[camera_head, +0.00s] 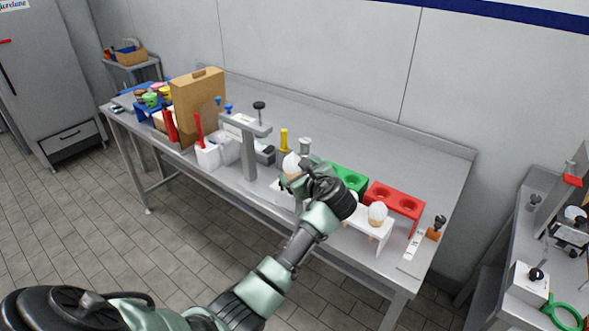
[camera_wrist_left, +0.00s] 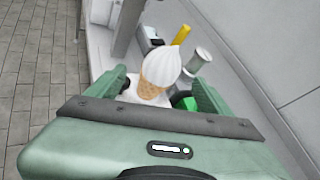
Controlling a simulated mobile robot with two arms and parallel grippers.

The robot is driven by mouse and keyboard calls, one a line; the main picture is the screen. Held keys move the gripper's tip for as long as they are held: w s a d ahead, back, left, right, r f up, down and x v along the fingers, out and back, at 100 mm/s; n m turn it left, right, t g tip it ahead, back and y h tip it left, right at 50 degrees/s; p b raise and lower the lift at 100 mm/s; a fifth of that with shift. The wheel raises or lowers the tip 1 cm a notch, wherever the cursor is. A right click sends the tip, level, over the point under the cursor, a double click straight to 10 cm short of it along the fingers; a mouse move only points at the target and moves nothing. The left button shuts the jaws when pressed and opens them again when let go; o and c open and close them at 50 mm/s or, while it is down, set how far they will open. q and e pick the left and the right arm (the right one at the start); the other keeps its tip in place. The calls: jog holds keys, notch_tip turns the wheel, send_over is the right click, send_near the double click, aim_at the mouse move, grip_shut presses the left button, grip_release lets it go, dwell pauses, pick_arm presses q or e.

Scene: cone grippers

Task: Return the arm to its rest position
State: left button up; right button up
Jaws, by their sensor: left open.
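My left gripper (camera_head: 297,183) reaches over the front edge of the table. It is open, with its fingers on either side of an ice cream cone with a white swirl; the cone shows in the left wrist view (camera_wrist_left: 160,70) and in the head view (camera_head: 291,163). I cannot tell whether the fingers touch it. The cone looks upright, its lower end hidden by the gripper. A second white-topped cone (camera_head: 377,214) stands upright in a white holder (camera_head: 367,232) to the right. My right gripper is not in view.
A green holder (camera_head: 350,177) and a red holder (camera_head: 397,198) with holes stand behind and right of my gripper. A grey post stand (camera_head: 247,145), a yellow bottle (camera_head: 284,138) and a cardboard box (camera_head: 198,100) are to the left. The table's back strip (camera_head: 340,125) is clear.

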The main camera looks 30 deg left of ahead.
pick_arm(q)
jog(key=shift+v, duration=1.2)
